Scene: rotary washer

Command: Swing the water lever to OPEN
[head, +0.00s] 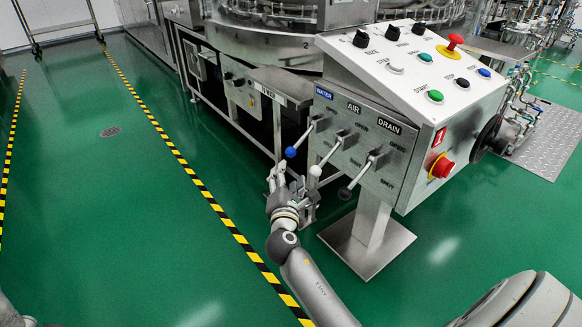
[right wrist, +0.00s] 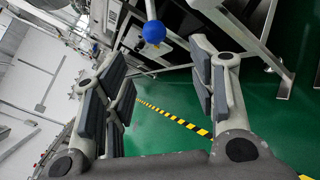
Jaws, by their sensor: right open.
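The water lever (head: 303,139) is a metal rod with a blue ball knob (head: 290,152), under the blue WATER label (head: 324,94) on the control box. It slants down and left from its pivot. My right gripper (head: 279,178) is open and empty, just below and left of the blue knob in the head view. In the right wrist view the blue knob (right wrist: 153,32) appears between the spread fingers of my right gripper (right wrist: 155,65), near their far ends. Contact does not show. My left gripper is not in view.
The AIR lever with a white knob (head: 315,170) and the DRAIN lever with a dark knob (head: 345,193) sit close to the right. A red emergency button (head: 441,168) is on the box's side. The green floor (head: 120,220) at left is clear.

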